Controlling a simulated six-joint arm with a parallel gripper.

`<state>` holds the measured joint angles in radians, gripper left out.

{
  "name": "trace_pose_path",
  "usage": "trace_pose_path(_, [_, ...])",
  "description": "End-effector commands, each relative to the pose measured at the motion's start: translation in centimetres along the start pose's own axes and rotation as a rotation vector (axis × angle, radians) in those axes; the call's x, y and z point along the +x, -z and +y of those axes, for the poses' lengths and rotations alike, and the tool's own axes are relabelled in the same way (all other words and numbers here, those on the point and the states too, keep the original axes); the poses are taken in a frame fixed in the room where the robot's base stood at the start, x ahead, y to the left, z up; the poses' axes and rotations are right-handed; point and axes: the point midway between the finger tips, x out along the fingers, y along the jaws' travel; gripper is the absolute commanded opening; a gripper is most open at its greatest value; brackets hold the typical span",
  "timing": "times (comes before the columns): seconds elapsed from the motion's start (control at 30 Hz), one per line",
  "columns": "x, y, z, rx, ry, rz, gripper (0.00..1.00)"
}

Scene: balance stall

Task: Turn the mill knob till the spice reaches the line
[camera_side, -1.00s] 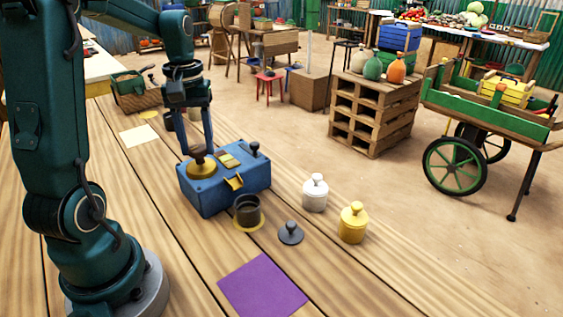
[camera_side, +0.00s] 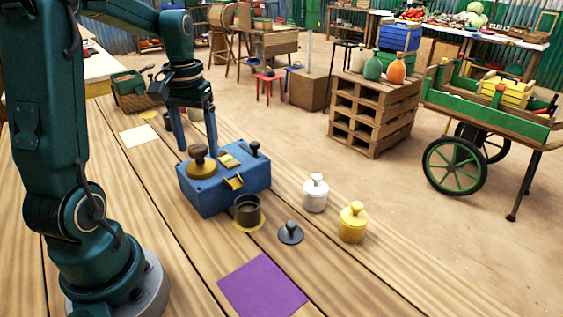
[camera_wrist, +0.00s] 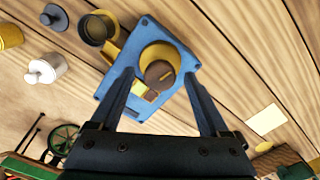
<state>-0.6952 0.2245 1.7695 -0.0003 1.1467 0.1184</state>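The blue mill (camera_side: 222,190) stands on the wooden table. Its brown knob (camera_side: 198,153) sits on a round brass plate (camera_side: 201,169) on top; the knob also shows in the wrist view (camera_wrist: 159,74). My gripper (camera_side: 197,150) is open, its two fingers spread on either side of the knob and not touching it as far as I can see. A dark cup (camera_side: 247,210) stands on a yellow disc under the mill's yellow spout (camera_side: 234,182). The cup's inside looks dark in the wrist view (camera_wrist: 95,29); I cannot make out the spice level or a line.
A dark lid (camera_side: 291,232), a white jar (camera_side: 315,193) and a yellow jar (camera_side: 352,222) stand right of the cup. A purple square (camera_side: 262,286) lies in front. A pale square (camera_side: 139,136) and a basket (camera_side: 135,95) are at the back left.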

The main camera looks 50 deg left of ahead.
Motion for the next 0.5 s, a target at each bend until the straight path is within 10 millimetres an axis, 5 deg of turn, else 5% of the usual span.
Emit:
trace_pose_path(0.27, [-0.3, 0.1, 0.0, -0.001, 0.000, 0.002, 0.79])
trace_pose_path(0.5, [-3.2, 0.1, 0.0, 0.000, 0.001, 0.005, 0.79])
